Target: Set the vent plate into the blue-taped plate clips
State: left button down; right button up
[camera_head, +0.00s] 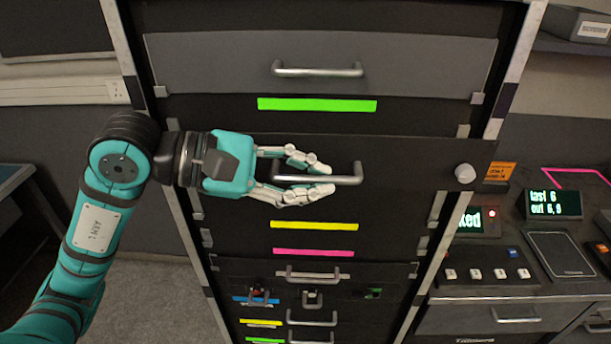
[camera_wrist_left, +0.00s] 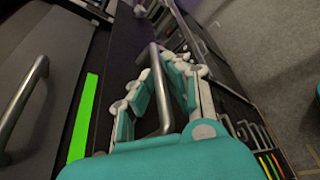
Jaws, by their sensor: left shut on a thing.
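A wide dark plate (camera_head: 400,165) with a metal bar handle (camera_head: 345,180) spans the rack below the green tape; I take it to be the vent plate, though no vent slots show. My left gripper (camera_head: 325,178) is shut on this handle, its fingers above and below the bar. In the left wrist view the fingers (camera_wrist_left: 160,85) close around the same handle (camera_wrist_left: 150,52). A short blue tape strip (camera_head: 256,301) shows low on the rack, at the left. Whether clips sit beside it is too small to tell. My right gripper is not in view.
A grey panel (camera_head: 420,65) with its own handle is above, over green tape (camera_head: 317,104). Yellow (camera_head: 314,226) and pink tape (camera_head: 313,252) mark the dark rack front below. Small handled panels fill the rack's bottom. A console (camera_head: 500,265) with displays stands at right.

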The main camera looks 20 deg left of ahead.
aim_at(310, 152)
pick_arm(q)
jog(key=w, duration=0.1)
jog(key=w+a+p, duration=0.1)
jog(key=w, duration=0.1)
jog(key=shift+w+a, duration=0.1)
jog(key=shift+w, duration=0.15)
jog(key=w, duration=0.2)
jog(key=shift+w+a+f, duration=0.2)
jog(key=shift+w+a, duration=0.45)
jog(key=shift+w, duration=0.45)
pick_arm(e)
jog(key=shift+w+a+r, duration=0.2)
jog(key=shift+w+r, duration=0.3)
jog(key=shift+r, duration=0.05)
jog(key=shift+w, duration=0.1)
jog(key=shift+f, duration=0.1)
